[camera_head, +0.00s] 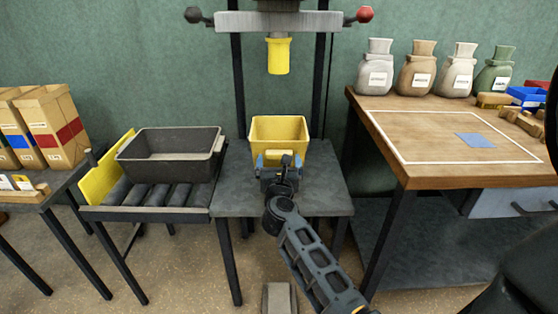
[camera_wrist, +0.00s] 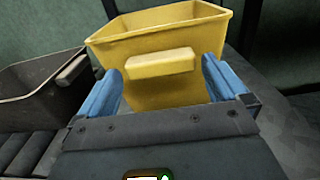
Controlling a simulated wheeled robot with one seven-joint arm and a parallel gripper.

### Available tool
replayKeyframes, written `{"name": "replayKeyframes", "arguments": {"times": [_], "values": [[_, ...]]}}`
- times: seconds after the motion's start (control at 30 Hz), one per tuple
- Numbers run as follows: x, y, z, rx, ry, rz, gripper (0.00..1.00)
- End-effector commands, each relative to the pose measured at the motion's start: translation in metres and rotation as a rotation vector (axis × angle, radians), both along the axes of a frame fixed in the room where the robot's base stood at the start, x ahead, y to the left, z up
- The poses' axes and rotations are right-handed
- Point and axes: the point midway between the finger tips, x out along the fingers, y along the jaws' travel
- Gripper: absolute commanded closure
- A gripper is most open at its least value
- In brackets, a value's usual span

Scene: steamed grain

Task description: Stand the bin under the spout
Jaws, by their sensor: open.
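A yellow bin (camera_head: 279,128) stands upright on the grey table below a yellow spout (camera_head: 278,56) in the head view. In the wrist view the bin (camera_wrist: 160,40) is straight ahead, with a yellow handle (camera_wrist: 162,63) on its near wall. My gripper (camera_head: 274,161) is at the bin's near side. Its blue fingers are open, one on each side of the handle, with gaps showing between fingers and handle in the wrist view (camera_wrist: 162,88). The spout is not seen in the wrist view.
A black bin (camera_head: 170,168) sits on a roller stand (camera_head: 160,196) to the left. A wooden table (camera_head: 430,172) with several sacks stands at the right. Dark posts rise behind the grey table (camera_head: 235,205). Bare table shows around the yellow bin.

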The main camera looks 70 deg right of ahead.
Motion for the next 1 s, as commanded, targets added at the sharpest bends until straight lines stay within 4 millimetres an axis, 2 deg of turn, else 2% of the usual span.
{"name": "replayKeyframes", "arguments": {"times": [0.4, 0.6, 0.87, 0.97, 1.0], "values": [[-0.032, 0.077, -0.001, 0.001, 0.002, 0.002, 0.0], [-0.04, 0.096, 0.0, 0.0, 0.0, 0.001, 0.0], [-0.043, 0.104, 0.0, -0.01, 0.016, 0.006, 0.0], [-0.048, 0.123, -0.001, -0.067, 0.107, 0.037, 0.0], [-0.052, 0.136, -0.001, -0.111, 0.175, 0.06, 0.0]]}}
